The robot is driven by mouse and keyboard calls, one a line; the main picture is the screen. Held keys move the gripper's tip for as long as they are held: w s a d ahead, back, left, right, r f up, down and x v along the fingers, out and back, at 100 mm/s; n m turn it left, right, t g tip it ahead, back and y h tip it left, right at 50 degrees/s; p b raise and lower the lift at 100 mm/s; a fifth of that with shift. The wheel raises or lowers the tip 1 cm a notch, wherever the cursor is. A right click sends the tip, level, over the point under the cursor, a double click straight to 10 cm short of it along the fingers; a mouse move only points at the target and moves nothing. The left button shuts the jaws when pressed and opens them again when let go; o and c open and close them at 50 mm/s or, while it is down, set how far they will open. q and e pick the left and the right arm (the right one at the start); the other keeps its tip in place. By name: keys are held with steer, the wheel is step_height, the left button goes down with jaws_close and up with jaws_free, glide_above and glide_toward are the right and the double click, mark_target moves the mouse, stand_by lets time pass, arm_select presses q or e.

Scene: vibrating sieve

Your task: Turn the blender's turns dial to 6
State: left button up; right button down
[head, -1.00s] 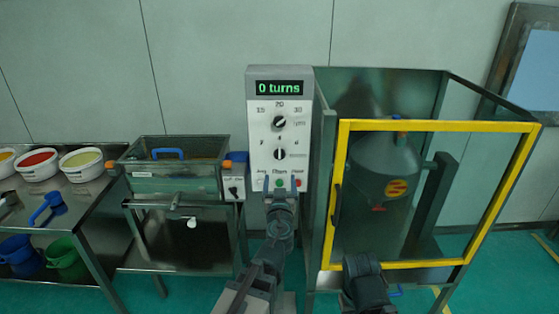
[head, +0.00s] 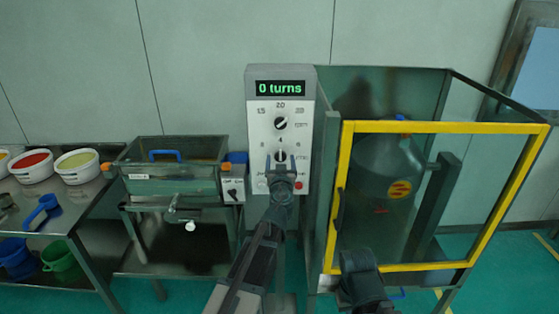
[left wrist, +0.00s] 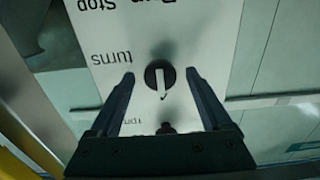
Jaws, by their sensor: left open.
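The blender's control box (head: 300,108) stands upright, and its green display reads "0 turns". The turns dial (head: 281,155) is a black round knob with a white pointer mark, below the rpm dial (head: 281,123). In the left wrist view, which shows the panel upside down, the turns dial (left wrist: 159,75) lies between the fingertips. My left gripper (head: 282,162) is open in front of the dial, one finger on each side; contact cannot be told. The blender's grey vessel (head: 388,165) is behind the yellow-framed guard. My right arm shows at the lower right; its fingers cannot be made out.
The yellow-framed guard door (head: 440,127) stands right of the box. A sieve machine (head: 175,180) with a small switch box (head: 232,190) stands to the left. A table with tubs, including a red-filled one (head: 30,162), is farther left.

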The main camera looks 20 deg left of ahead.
arm_select(q)
jaws_close()
stand_by(0.4)
steer(key=shift+m, duration=0.3)
steer(key=m, duration=0.4)
steer(key=shift+m, duration=2.6)
jaws_free()
